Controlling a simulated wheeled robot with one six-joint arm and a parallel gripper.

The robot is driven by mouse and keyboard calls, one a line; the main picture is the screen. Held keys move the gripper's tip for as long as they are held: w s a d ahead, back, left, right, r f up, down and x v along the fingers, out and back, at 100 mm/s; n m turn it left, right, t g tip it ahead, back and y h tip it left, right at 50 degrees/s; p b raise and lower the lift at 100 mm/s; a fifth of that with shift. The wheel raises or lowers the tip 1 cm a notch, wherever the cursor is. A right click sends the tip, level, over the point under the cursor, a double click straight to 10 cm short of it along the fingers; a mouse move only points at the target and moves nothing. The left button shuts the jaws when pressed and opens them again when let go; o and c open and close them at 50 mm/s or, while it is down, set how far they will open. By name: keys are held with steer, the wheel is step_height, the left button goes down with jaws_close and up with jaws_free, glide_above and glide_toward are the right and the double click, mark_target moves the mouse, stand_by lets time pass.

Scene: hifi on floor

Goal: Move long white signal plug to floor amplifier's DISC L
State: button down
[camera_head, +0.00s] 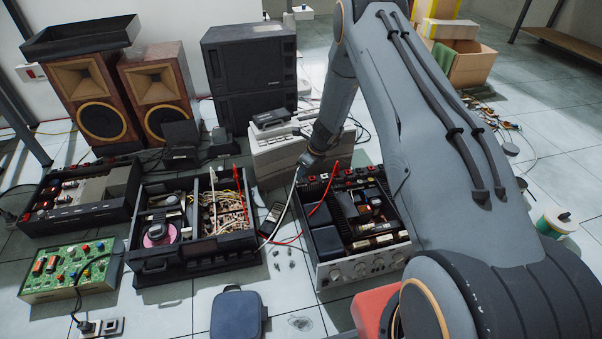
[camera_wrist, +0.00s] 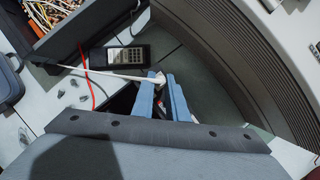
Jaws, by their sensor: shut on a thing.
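My gripper (camera_head: 304,166) is at the rear left corner of the open silver-fronted amplifier (camera_head: 362,262), above floor level. In the wrist view its blue fingers (camera_wrist: 159,80) are shut on the white plug (camera_wrist: 155,78), at the end of a white cable (camera_wrist: 105,73). In the head view the white cable (camera_head: 284,215) hangs in an arc down to the left, toward the neighbouring open unit. The amplifier's rear edge has a row of red and pale sockets (camera_head: 343,178); their labels, including DISC L, are too small to read.
A red cable (camera_head: 318,207) runs across the amplifier's left side. Left of it stand an open unit with tangled wires (camera_head: 205,255) and a dark handheld meter (camera_head: 271,218). A pale ribbed device (camera_head: 280,158) stands close behind my gripper. Small loose parts lie on the floor in front.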

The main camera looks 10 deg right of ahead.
stand_by(0.8)
steer(key=c, duration=1.7)
jaws_free()
steer(key=shift+o, duration=0.2)
steer(key=w+a+p+v, duration=0.1)
steer(key=p+v, duration=0.5)
steer(key=v, duration=0.6)
steer(key=shift+r+p, duration=0.4)
steer(key=shift+r, duration=0.1)
steer(key=shift+w+a, duration=0.1)
